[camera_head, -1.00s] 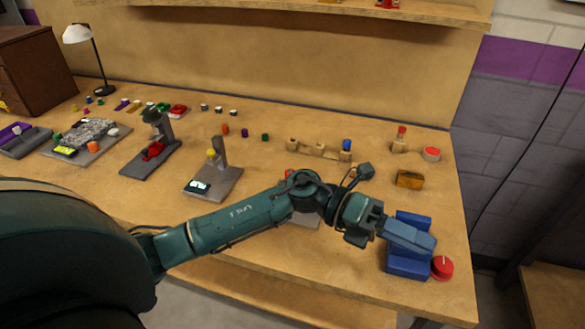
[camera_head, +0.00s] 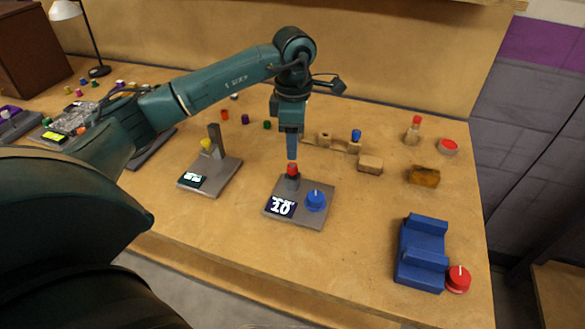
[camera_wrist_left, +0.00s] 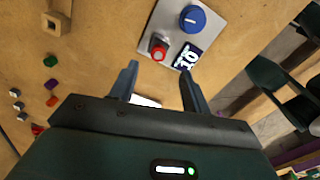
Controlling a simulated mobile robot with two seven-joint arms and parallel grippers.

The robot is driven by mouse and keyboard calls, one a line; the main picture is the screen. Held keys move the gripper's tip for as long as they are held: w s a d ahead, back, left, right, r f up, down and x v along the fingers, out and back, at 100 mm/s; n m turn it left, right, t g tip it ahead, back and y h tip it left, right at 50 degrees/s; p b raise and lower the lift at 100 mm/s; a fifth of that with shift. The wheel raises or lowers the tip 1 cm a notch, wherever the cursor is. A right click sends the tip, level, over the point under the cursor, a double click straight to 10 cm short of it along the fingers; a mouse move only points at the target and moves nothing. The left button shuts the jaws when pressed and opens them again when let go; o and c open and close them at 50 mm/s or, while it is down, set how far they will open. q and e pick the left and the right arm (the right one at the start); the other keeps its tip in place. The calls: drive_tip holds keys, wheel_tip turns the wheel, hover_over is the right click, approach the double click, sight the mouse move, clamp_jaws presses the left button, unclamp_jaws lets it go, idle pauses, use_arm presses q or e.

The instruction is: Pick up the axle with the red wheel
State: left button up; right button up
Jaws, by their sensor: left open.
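A short part with a red round top (camera_head: 292,170) sits on a grey device (camera_head: 312,216) with a blue knob and a display. It also shows in the wrist view (camera_wrist_left: 158,49). Another red-topped piece (camera_head: 415,122) stands upright on a small wooden block at the back right. I cannot tell which of these is the axle with the red wheel. My left gripper (camera_head: 292,153) points down above or close behind the red part on the device. In the wrist view the gripper (camera_wrist_left: 161,82) is open, nothing between its fingers. My right gripper is not in view.
A wooden track (camera_head: 325,139) with a blue-topped piece (camera_head: 356,135) lies behind. A wooden block (camera_head: 370,164), a brown block (camera_head: 422,176) and a blue stepped stand (camera_head: 422,250) are to the right. A grey stand (camera_head: 214,170) is to the left. Front centre-right table is clear.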

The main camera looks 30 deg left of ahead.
sight(293, 166)
use_arm(q)
drive_tip(key=shift+f, duration=0.9)
wheel_tip(293, 166, down, 4)
drive_tip(key=shift+a+f+p, duration=0.1)
drive_tip(key=shift+a+p, duration=0.05)
drive_tip(key=shift+p, duration=0.3)
drive_tip(key=shift+f, duration=0.55)
drive_tip(key=shift+c, duration=0.4)
clamp_jaws()
